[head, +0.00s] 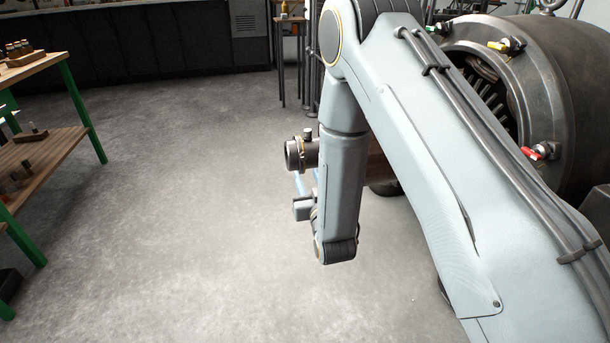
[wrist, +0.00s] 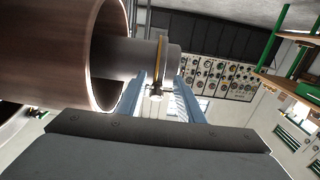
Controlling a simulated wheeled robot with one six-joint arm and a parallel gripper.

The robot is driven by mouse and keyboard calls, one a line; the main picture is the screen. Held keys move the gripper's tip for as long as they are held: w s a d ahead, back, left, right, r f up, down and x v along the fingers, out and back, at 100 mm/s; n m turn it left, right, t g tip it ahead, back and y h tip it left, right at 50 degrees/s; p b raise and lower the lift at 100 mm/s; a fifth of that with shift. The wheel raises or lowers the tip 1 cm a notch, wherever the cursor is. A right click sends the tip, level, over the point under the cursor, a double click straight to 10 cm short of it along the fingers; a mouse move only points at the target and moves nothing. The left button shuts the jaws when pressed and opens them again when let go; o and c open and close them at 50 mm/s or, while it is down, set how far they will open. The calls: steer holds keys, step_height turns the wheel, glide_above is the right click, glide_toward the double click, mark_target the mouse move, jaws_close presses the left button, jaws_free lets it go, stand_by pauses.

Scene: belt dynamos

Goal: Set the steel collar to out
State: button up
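The steel collar (wrist: 173,60) is a short grey cylinder with a yellow band at the end of a grey shaft (wrist: 120,57). A small knob (wrist: 156,95) sticks out from beside it. In the head view the shaft end (head: 294,154) shows left of my arm, with a small dark stub on top; the arm hides the rest. My gripper (wrist: 160,95) has two blue fingers, apart, pointing toward the collar. In the wrist view the knob appears between them; I cannot tell whether they touch it. In the head view my gripper (head: 301,184) is just below the shaft end, partly hidden.
A wide brown pulley (wrist: 60,50) surrounds the shaft, close to my left finger. The large dynamo (head: 570,80) with coloured handles stands at the right. A green-legged wooden bench (head: 45,150) stands at the left. The floor (head: 180,210) between is clear.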

mark_target(303, 167)
steer(key=shift+b+x, duration=0.45)
steer(key=shift+x, duration=1.4)
jaws_close()
